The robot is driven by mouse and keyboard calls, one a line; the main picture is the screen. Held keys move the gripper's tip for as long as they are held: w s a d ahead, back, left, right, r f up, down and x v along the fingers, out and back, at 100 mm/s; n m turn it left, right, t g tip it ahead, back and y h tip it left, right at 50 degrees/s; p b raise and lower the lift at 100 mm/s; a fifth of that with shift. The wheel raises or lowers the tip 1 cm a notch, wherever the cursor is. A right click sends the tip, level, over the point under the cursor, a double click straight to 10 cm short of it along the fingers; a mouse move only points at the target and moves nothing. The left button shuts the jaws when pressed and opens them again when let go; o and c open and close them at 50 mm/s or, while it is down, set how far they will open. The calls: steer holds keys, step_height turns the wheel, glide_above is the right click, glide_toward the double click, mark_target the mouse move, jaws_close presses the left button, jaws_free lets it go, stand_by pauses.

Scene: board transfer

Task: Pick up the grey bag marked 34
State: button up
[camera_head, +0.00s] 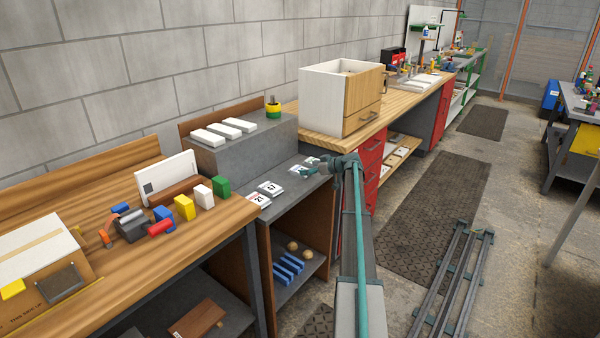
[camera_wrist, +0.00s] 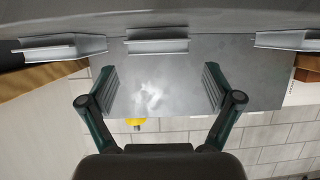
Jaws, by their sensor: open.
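Two small white-and-grey packets with readable marks lie on the grey worktop in the head view, one marked 21 (camera_head: 258,199) and one marked 47 (camera_head: 270,188). Another pale packet (camera_head: 299,171) lies farther along the worktop, beside my gripper (camera_head: 312,171); its mark is too small to read. Something pale just behind it is partly unclear. I cannot make out the number 34 on anything. In the wrist view my gripper (camera_wrist: 160,90) is open, its two fingers wide apart with nothing between them.
A raised grey block (camera_head: 240,142) behind the packets carries several white slabs and a yellow-green roll (camera_head: 273,107). A wooden-fronted box (camera_head: 340,97) stands to the right. Coloured blocks (camera_head: 184,207) stand on the left bench. The wrist view shows three pale angular pieces (camera_wrist: 157,40).

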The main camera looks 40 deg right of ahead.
steer(key=shift+f+p+x, duration=0.15)
steer(key=shift+p+x, duration=0.25)
steer(key=shift+x, duration=1)
steer(key=shift+f+p+x, duration=0.15)
steer(key=shift+p+x, duration=0.2)
steer(key=shift+x, duration=1.05)
steer(key=shift+s+d, duration=0.1)
steer(key=shift+s, duration=0.05)
steer(key=c, duration=1.5)
